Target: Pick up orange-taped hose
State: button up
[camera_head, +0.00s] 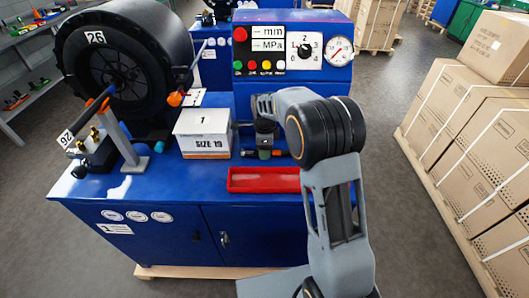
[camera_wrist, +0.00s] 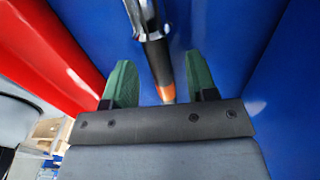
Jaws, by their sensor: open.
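The orange-taped hose (camera_wrist: 156,55) lies against a blue surface in the wrist view, a dark hose with a shiny metal fitting at the top. Its orange tape (camera_wrist: 166,93) shows low, close to the palm. My gripper (camera_wrist: 159,72) is open, with one green finger on each side of the hose and a gap on both sides. In the head view my gripper (camera_head: 264,153) is low over the blue bench, behind the red tray. An orange bit of the hose (camera_head: 277,153) shows beside it; the rest is mostly hidden.
The red tray (camera_head: 264,191) is just in front of my gripper. The blue control panel (camera_head: 290,85) rises behind. A large black reel (camera_head: 125,70) is at left, with a hose stand (camera_head: 122,140) in front.

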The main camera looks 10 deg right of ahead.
jog(key=shift+f, duration=0.7)
grip_shut()
jog(key=shift+r, duration=0.1)
